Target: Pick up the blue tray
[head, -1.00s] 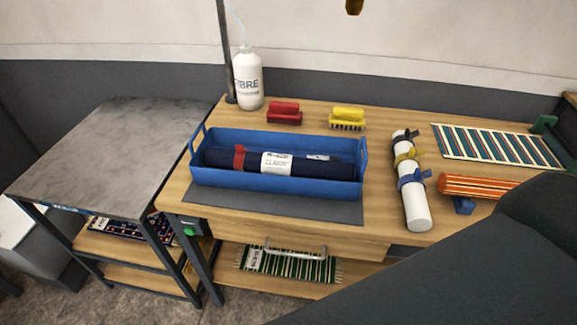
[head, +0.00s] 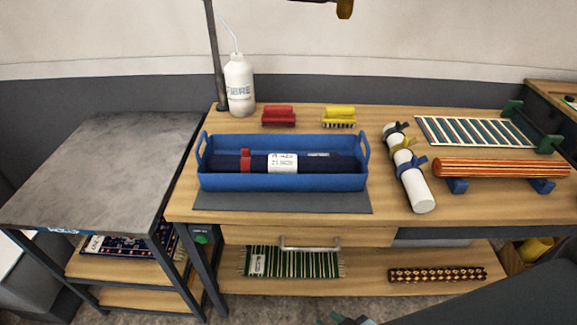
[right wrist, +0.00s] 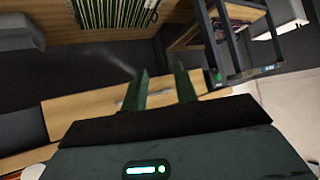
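The blue tray (head: 285,182) sits on a dark grey mat (head: 215,202) on the wooden workbench, with an upright handle at each end. A rolled dark navy rug (head: 335,164) with a red band and a white label lies inside it. My right gripper (right wrist: 161,88) is open and empty in the right wrist view, its two green fingers apart. In the head view only its tip (head: 345,319) shows at the bottom edge, below and in front of the bench, well apart from the tray. My left gripper is in neither view.
A white bottle (head: 240,86), a red brush (head: 278,117) and a yellow brush (head: 339,117) stand behind the tray. A white roll with ties (head: 415,187) lies right of it. A grey-topped table (head: 100,165) stands at the left.

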